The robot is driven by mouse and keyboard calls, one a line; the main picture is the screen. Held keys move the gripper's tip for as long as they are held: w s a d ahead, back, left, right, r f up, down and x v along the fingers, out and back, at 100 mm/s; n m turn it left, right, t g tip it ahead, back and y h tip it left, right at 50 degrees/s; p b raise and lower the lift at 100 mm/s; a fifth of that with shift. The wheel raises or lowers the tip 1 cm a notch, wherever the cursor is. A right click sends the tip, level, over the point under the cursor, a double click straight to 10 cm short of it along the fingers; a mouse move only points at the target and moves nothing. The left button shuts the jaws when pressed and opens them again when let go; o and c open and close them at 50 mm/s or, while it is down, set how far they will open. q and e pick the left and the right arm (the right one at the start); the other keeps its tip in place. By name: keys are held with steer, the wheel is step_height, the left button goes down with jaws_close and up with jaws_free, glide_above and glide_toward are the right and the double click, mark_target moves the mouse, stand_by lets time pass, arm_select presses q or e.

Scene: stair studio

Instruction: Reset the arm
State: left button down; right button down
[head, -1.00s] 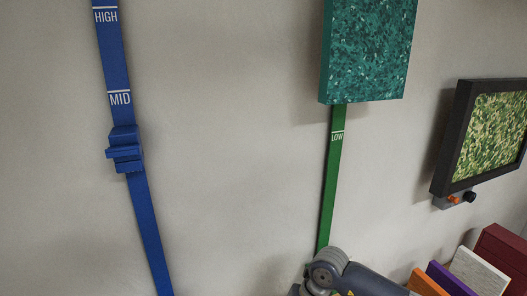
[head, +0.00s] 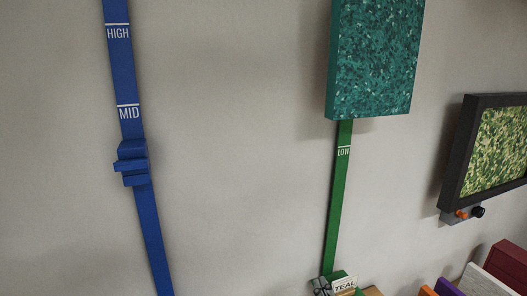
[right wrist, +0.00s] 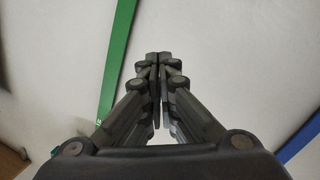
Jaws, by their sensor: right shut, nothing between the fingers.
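My right gripper (right wrist: 158,60) is shut and empty in the right wrist view, its fingers together in front of the pale wall. In the head view a small dark part of my right gripper (head: 319,287) shows at the bottom edge, beside the foot of the green rail. The green rail (head: 338,205) runs down the wall and is marked LOW. It also shows at upper left in the right wrist view (right wrist: 117,60), apart from the fingertips. My left gripper is not in view.
A teal speckled panel (head: 375,60) hangs over the green rail. A blue rail (head: 122,70) with a blue slider (head: 131,163) below MID is at left. The wall between the rails is clear.

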steer(key=s+d+f+m+g+h, duration=0.1)
steer(key=s+d+f+m+g, duration=0.15)
steer(key=s+f+g, duration=0.35)
steer(key=s+d+f+m+g+h, duration=0.1)
steer(key=s+d+f+g+h, duration=0.1)
steer(key=s+d+f, duration=0.45)
steer(key=s+a+f+g+y, duration=0.1)
steer(key=s+f+g, duration=0.25)
steer(key=s, duration=0.35)
steer(key=s+a+f+g, duration=0.1)
steer(key=s+f+g, duration=0.2)
steer(key=s+f, duration=0.3)
step_height(320, 180, down, 25)
steer(key=s+b, duration=0.1)
steer(key=s+d+f+g+b, duration=0.1)
steer(key=s+d+f+g, duration=0.1)
steer(key=s+f, duration=1.6)
steer(key=shift+d+f, duration=0.35)
steer(key=shift+d, duration=0.35)
